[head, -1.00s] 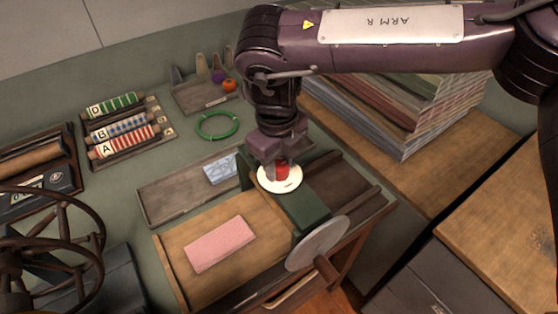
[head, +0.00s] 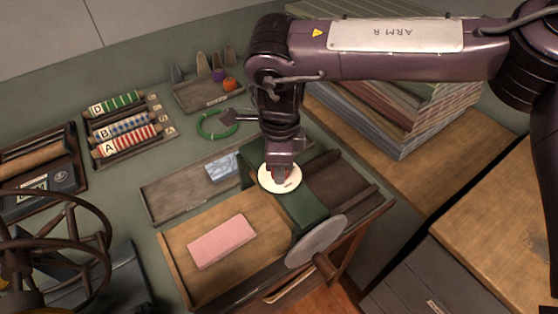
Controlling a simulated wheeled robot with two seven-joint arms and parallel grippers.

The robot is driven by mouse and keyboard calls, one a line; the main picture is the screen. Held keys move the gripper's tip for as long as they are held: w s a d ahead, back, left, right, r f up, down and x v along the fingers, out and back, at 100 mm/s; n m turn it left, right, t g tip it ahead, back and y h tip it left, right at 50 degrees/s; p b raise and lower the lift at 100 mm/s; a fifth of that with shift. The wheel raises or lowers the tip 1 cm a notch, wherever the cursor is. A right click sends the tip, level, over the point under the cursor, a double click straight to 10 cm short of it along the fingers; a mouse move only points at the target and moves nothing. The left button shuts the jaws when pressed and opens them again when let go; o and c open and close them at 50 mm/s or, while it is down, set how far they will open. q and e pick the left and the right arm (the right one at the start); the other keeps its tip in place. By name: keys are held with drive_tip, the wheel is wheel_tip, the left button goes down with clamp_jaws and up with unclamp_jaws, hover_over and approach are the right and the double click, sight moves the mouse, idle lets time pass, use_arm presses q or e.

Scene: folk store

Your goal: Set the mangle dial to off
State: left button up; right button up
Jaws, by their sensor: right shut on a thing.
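The mangle is a green press housing (head: 308,212) on a wooden bed, with a grey disc wheel (head: 316,241) at its front right. On top of the housing is the white round dial (head: 290,184) with a small red knob in its middle. My right gripper (head: 280,174) comes down from above and is shut on the red knob, which it mostly hides. Dark marks show on the dial's right part, but they are too small to read. My left gripper is not in view.
A pink folded cloth (head: 221,242) lies on the mangle's wooden bed, and a blue patterned cloth (head: 222,167) on the tray behind. A green ring (head: 217,124), labelled rolls (head: 123,128) and a dark spoked wheel (head: 50,245) stand left. Stacked fabrics (head: 410,110) fill the right.

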drive_tip(key=n, duration=0.4)
drive_tip(key=shift+w+r+n, duration=0.1)
drive_tip(key=shift+r+n, duration=0.05)
drive_tip(key=shift+n, duration=0.15)
drive_tip(key=n, duration=0.4)
drive_tip(key=shift+n, duration=0.3)
drive_tip(key=o, duration=1)
drive_tip(key=shift+d, duration=0.1)
drive_tip(key=shift+c, duration=0.2)
wheel_tip(320, 180, up, 8)
drive_tip(key=shift+d+f+b, duration=0.1)
drive_tip(key=shift+f+b, duration=0.05)
drive_tip(key=shift+b, duration=0.5)
